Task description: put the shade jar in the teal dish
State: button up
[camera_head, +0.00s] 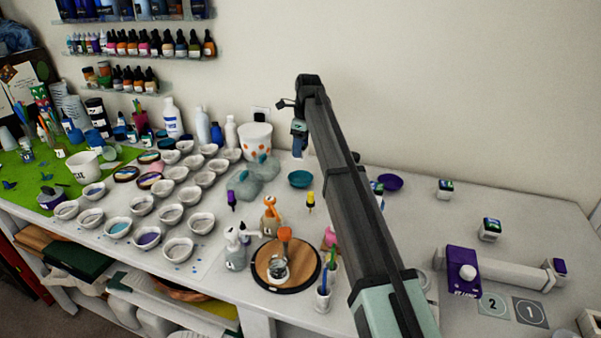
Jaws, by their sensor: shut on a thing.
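My gripper (299,127) is at the upper end of my arm, near the back wall, pointing down. It is shut on a small dark jar with some blue on it (299,149), probably the shade jar; its label is too small to read. The jar hangs in the air. In the picture it appears above the teal dish (300,180), a shallow empty-looking bowl on the white table, with a gap between them. How far the jar is in depth from the dish I cannot tell.
A purple dish (391,182) is right of my arm, with a small jar partly hidden beside it. Two more jars (445,189) (490,229) stand further right.

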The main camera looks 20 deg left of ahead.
aim_at(304, 144)
jog(key=shift+f, duration=4.35)
jog(key=shift+f, duration=0.4)
jog(key=o, duration=1.2)
jog(key=r, duration=0.4)
jog(key=d+r, duration=0.1)
jog(key=r, duration=0.7)
jog(key=shift+d+r, duration=0.3)
jog(key=shift+r, duration=0.1)
